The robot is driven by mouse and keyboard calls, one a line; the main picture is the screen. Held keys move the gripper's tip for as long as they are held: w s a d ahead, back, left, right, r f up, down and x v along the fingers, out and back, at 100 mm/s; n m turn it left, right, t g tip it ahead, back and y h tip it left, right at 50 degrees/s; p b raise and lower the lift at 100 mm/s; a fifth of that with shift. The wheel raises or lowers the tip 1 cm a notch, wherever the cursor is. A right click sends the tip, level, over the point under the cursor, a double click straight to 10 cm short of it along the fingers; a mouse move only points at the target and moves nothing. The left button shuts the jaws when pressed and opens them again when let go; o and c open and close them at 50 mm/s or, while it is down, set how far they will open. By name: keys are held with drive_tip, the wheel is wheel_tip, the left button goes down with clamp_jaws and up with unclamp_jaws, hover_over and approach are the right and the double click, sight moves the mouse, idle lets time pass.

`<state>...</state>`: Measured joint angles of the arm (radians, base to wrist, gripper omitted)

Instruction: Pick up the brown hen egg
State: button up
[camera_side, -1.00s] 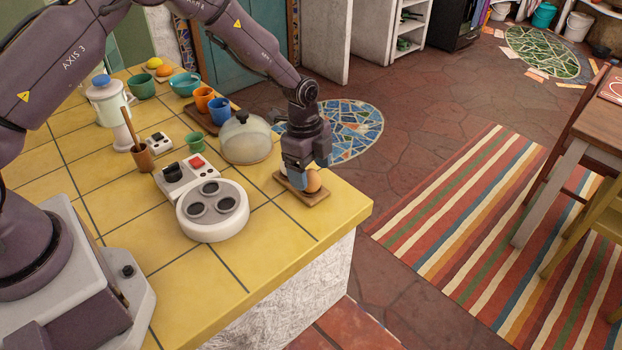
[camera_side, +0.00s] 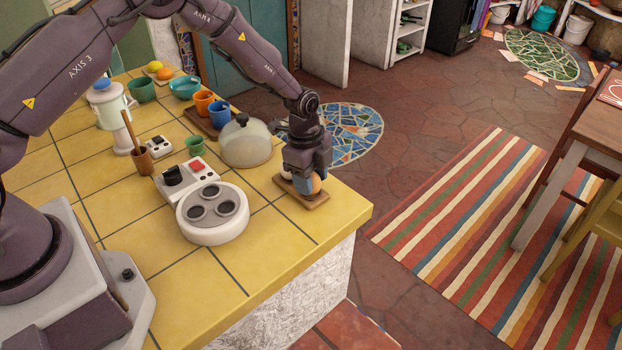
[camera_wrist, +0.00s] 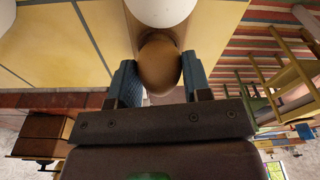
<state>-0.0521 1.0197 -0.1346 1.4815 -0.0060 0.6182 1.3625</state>
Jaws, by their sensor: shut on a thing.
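The brown hen egg (camera_side: 315,184) is between the fingers of my gripper (camera_side: 307,185), over the small wooden board (camera_side: 312,200) near the counter's right corner. In the wrist view the brown egg (camera_wrist: 160,65) sits between the two blue fingertips of my gripper (camera_wrist: 158,82), which are shut on it. In the side view the fingers hide part of the egg, and I cannot tell whether it touches the board. A white egg-like thing (camera_wrist: 160,8) shows just beyond it in the wrist view, and mostly hidden behind the gripper in the side view.
A glass dome (camera_side: 246,144) stands on the yellow tiled counter (camera_side: 265,260), left of my gripper. A round white device with cups (camera_side: 213,220) is nearer the front. Mugs (camera_side: 204,101) stand farther back. The counter's right edge drops to the floor.

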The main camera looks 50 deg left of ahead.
drive_tip(key=shift+r, duration=0.4)
wheel_tip(320, 180, up, 3)
drive_tip(key=shift+s+f, duration=0.1)
drive_tip(key=shift+f, duration=0.05)
drive_tip(key=s+a+r, duration=0.1)
drive_tip(key=s+r, duration=0.8)
drive_tip(key=s, duration=0.4)
drive_tip(key=s+a+n, duration=0.2)
drive_tip(key=s+a, duration=0.1)
drive_tip(key=a, duration=0.7)
drive_tip(key=shift+s+a+f+m, duration=0.15)
drive_tip(key=shift+f+m, duration=0.2)
drive_tip(key=shift+f, duration=1)
drive_tip(key=shift+s+a+f+m, duration=0.1)
drive_tip(key=shift+f+m, duration=0.2)
drive_tip(key=shift+f, duration=1.1)
drive_tip(key=shift+s+a+f+m, duration=0.15)
drive_tip(key=shift+f+m, duration=0.2)
drive_tip(key=shift+f, duration=1)
drive_tip(key=shift+w+f, duration=0.1)
drive_tip(key=shift+f, duration=0.85)
